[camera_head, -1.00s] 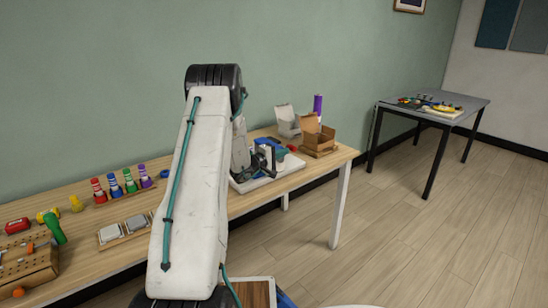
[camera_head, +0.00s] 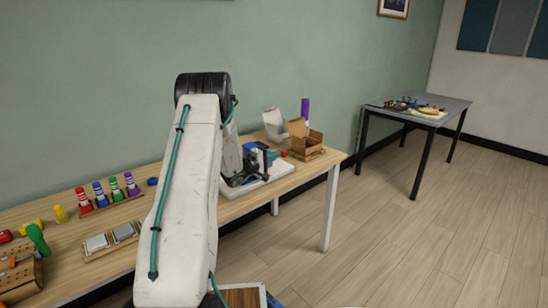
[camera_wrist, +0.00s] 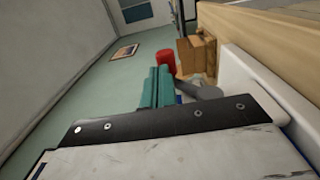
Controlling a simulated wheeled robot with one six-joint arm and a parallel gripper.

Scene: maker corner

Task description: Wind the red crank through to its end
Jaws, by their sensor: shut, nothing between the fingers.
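The red crank shows only as a small red knob (camera_head: 284,154) in the head view, at the right of a blue device (camera_head: 262,157) on a white base (camera_head: 268,179). In the wrist view its red cylindrical handle (camera_wrist: 166,61) stands just beyond my fingertips, and a grey part (camera_wrist: 205,92) lies beside the fingers. My gripper (camera_wrist: 158,72) has teal fingers closed together with nothing between them. I cannot tell whether they touch the handle. In the head view my arm hides the left of the device, and the fingertips are not clear.
Open cardboard boxes (camera_head: 305,145) and a purple cylinder (camera_head: 305,107) stand behind the device, near the table's right end. A second table (camera_head: 450,104) stands across open floor.

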